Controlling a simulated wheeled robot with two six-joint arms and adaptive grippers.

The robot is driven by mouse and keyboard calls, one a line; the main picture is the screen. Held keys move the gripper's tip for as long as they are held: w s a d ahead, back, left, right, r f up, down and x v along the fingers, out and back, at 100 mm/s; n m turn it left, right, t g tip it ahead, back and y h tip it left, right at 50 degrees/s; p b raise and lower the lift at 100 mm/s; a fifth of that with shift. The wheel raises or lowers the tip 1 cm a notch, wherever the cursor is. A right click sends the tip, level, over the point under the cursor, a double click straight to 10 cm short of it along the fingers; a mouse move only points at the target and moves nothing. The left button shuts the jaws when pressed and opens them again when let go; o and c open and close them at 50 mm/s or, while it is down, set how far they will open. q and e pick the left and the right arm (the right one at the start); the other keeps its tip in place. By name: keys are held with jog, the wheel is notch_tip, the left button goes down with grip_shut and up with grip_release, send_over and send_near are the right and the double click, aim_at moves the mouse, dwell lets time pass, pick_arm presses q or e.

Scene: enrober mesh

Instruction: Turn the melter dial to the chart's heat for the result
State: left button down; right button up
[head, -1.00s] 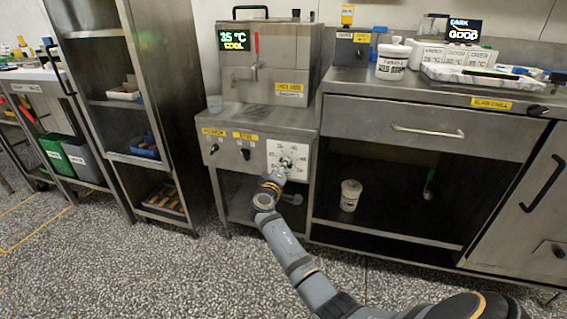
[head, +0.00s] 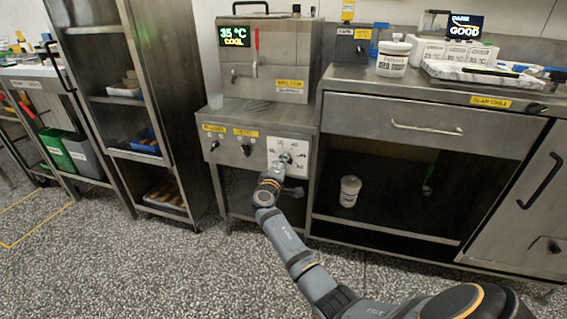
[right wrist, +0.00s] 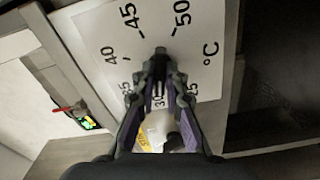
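The melter (head: 268,60) is a steel box on a steel stand, its green display (head: 234,36) reading 35 °C COOL. The melter dial sits on a white scale plate (head: 276,146) on the stand's front. In the right wrist view the plate (right wrist: 128,50) shows 40, 45, 50 and °C. My right gripper (right wrist: 161,68) reaches the dial's dark knob (right wrist: 159,52), its fingers closed to a narrow gap around it. It also shows at the dial in the head view (head: 281,165). A dark screen (head: 465,26) reads DARK, GOOD. Chart cards (head: 455,52) below it are too small to read surely. My left gripper is out of view.
Two other knobs (head: 246,150) sit left of the dial plate, with yellow labels. A white tub (head: 393,58) stands on the right counter. Open shelving (head: 350,222) lies right of the stand.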

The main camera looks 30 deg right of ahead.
jog(key=o, duration=0.4)
jog(key=shift+d, duration=0.15)
jog(key=v, duration=1.2)
